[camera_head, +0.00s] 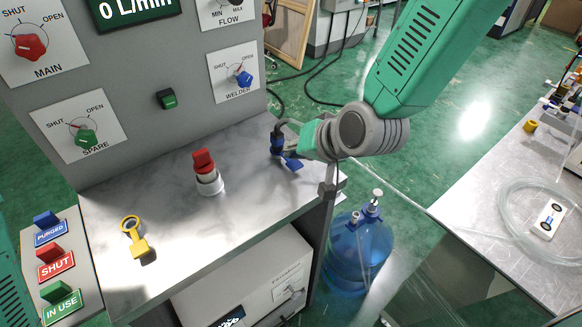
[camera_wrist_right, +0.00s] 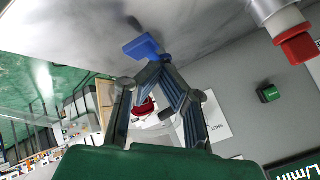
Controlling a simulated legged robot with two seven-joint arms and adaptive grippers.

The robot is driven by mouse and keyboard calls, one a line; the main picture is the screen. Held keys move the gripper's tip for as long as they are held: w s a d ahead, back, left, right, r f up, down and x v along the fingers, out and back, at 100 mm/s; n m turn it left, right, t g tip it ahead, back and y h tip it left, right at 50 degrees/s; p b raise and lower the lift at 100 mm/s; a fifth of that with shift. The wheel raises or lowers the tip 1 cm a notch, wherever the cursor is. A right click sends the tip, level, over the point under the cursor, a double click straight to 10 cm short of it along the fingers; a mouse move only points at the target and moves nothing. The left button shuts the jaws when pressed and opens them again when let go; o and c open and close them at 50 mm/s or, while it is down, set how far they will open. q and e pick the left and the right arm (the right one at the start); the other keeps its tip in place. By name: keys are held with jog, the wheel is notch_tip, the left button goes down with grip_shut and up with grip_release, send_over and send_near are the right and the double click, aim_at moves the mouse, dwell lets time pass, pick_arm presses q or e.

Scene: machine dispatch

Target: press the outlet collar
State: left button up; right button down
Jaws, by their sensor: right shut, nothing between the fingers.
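My right gripper (camera_head: 279,149) is shut and empty, low over the right end of the grey bench top. Its closed fingertips (camera_wrist_right: 157,64) show in the right wrist view. A bright blue flat piece (camera_head: 292,163) is right at the fingertips, and also shows in the wrist view (camera_wrist_right: 141,46); I cannot tell whether they touch. A red-topped fitting with a white collar (camera_head: 209,183) stands upright left of the gripper; it shows at the wrist view's top right (camera_wrist_right: 288,23). A yellow ring-ended piece (camera_head: 138,243) is at front left. Which part is the outlet collar is unclear.
An upright grey panel (camera_head: 150,65) with red, green and blue knobs backs the bench. PURGED, SHUT and IN USE tags (camera_head: 57,265) are at left. A blue water bottle (camera_head: 358,250) stands right of the bench. Another table (camera_head: 480,200) holds coiled tubing.

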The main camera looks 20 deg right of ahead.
jog(key=shift+d, duration=0.6)
jog(key=shift+a+r, duration=0.1)
jog(key=shift+a, duration=0.7)
jog(key=shift+d, duration=0.65)
jog(key=shift+a+f, duration=0.35)
jog(key=shift+a, duration=0.5)
pick_arm(q)
jog(key=shift+d, duration=0.1)
jog(key=shift+d, duration=0.3)
pick_arm(e)
jog(key=shift+s+d+f, duration=0.1)
jog(key=shift+d, duration=0.3)
